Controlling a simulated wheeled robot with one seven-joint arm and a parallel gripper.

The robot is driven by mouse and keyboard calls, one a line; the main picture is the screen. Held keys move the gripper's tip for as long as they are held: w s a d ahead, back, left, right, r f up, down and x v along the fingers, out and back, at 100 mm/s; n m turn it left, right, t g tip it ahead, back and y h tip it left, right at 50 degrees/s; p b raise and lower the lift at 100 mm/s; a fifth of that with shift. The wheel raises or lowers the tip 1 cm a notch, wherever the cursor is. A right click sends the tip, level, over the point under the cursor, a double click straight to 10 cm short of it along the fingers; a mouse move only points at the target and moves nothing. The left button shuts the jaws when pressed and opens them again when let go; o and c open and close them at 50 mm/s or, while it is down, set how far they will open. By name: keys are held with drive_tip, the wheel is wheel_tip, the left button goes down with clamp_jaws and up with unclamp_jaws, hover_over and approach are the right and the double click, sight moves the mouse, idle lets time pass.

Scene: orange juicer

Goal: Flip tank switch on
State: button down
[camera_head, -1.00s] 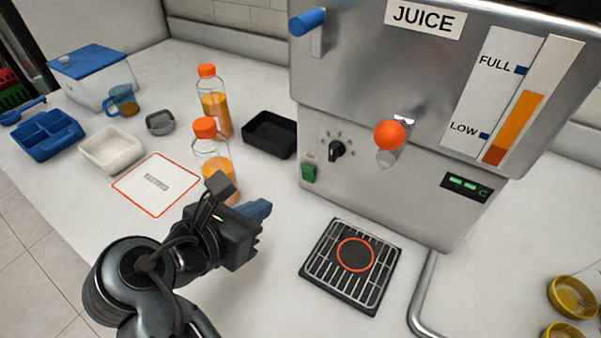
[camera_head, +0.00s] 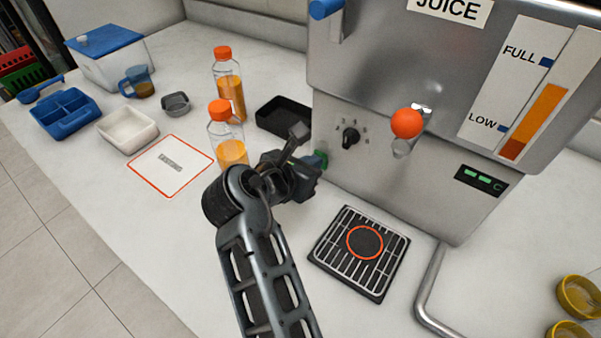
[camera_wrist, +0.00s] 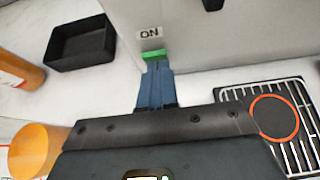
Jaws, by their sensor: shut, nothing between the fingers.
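The juice machine (camera_head: 385,175) is a large steel tank with a level gauge, a black dial and an orange-knobbed tap. The green switch (camera_head: 321,158) is low on the left of its front, mostly hidden behind my gripper in the head view. In the wrist view the green switch (camera_wrist: 153,55) shows just past my fingertips, below a label reading "ON". My gripper (camera_wrist: 156,68) is shut and empty, its blue fingers together with their tips at the switch. They look to be touching it or very close. In the head view my gripper (camera_head: 313,168) is at the machine's lower left.
Two juice bottles with orange caps (camera_head: 226,135) stand left of my gripper. A black tray (camera_head: 285,120) sits behind it, against the machine. The drip grate (camera_head: 330,250) lies to the right. A red-outlined mat (camera_head: 150,185) is at the left.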

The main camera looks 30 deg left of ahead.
drive_tip(key=shift+w, duration=0.25)
drive_tip(key=shift+r, duration=0.15)
drive_tip(key=shift+w+r+p, duration=0.35)
drive_tip(key=shift+w+p, duration=0.1)
drive_tip(key=shift+p, duration=0.8)
drive_tip(key=shift+f, duration=0.2)
drive_tip(key=shift+d+r, duration=0.1)
drive_tip(key=shift+r, duration=0.15)
drive_tip(key=shift+r+p, duration=0.6)
drive_tip(key=shift+p, duration=0.4)
